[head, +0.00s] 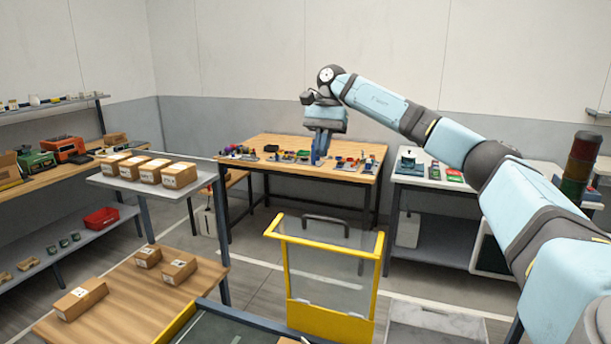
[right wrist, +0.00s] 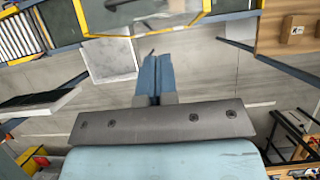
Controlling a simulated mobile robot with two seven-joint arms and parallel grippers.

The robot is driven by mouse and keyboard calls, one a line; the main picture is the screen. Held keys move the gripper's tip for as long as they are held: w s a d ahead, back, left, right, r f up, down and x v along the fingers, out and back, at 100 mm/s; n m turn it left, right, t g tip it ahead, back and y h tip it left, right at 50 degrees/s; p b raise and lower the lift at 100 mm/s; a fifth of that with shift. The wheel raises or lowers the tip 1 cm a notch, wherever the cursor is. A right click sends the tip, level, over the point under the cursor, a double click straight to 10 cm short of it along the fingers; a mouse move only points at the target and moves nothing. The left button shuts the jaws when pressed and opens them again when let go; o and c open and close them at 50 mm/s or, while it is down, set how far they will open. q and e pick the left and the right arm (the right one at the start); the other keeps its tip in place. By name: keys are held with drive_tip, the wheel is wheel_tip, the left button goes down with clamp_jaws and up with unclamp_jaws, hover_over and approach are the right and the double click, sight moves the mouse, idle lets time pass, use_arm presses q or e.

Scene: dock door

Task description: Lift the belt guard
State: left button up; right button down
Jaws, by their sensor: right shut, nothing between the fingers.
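The belt guard (head: 377,270) is a clear panel in a yellow frame with a dark handle (head: 326,219) on its top edge. It stands upright at the lower middle of the head view. Its yellow frame also shows at the top of the right wrist view (right wrist: 140,33). My right gripper (head: 319,160) is raised above and beyond the guard, apart from it. Its blue fingers (right wrist: 155,62) are together and empty, pointing down. My left gripper is not in view.
A wooden workbench (head: 290,140) with small parts stands at the back. A wooden table (head: 130,285) with cartons is at lower left, with a grey shelf (head: 205,178) of cartons behind it. A pale grey slab (head: 430,325) lies right of the guard.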

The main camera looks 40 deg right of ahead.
drive_tip(key=b+x, duration=0.2)
drive_tip(key=x, duration=0.3)
drive_tip(key=p, duration=0.2)
approach(295, 236)
drive_tip(key=shift+s+d+f, duration=0.35)
drive_tip(key=shift+d+f, duration=0.05)
drive_tip(key=shift+d, duration=0.15)
drive_tip(key=shift+s+d+f, duration=0.35)
drive_tip(key=shift+d, duration=0.2)
drive_tip(key=shift+s+a+f, duration=0.1)
drive_tip(key=shift+a+f, duration=0.25)
drive_tip(key=shift+f, duration=0.05)
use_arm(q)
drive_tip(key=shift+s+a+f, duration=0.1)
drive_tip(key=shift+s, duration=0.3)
use_arm(e)
drive_tip(key=shift+f, duration=0.1)
